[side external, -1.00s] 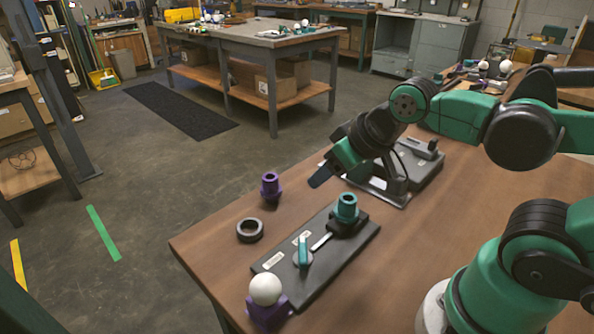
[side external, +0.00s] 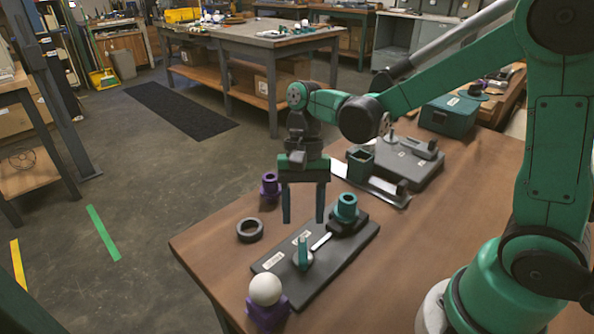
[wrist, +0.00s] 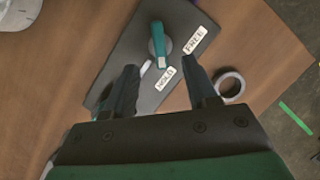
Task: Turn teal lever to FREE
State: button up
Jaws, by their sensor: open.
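The teal lever (side external: 303,252) stands on a round grey pivot on the dark grey plate (side external: 342,259). In the wrist view the lever (wrist: 160,38) has its pale-tipped end beside the HOLD label (wrist: 165,78). The FREE label (wrist: 195,40) lies to the right of the lever. My gripper (side external: 303,220) points down above the plate, its two fingers apart and empty. In the wrist view my gripper's fingertips (wrist: 159,68) appear on either side of the HOLD label, short of the lever. The gripper looks clear of the lever.
A teal socket (side external: 346,207) stands at the plate's far end. A white ball (side external: 265,289) on a purple base is near the front edge. A grey fixture (side external: 411,160) stands behind.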

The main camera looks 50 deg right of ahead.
aim_at(303, 248)
jog(key=shift+a+f, duration=0.15)
jog(key=shift+f, duration=0.35)
jog(key=shift+x, duration=2.45)
jog(key=shift+s, duration=0.15)
grip_shut()
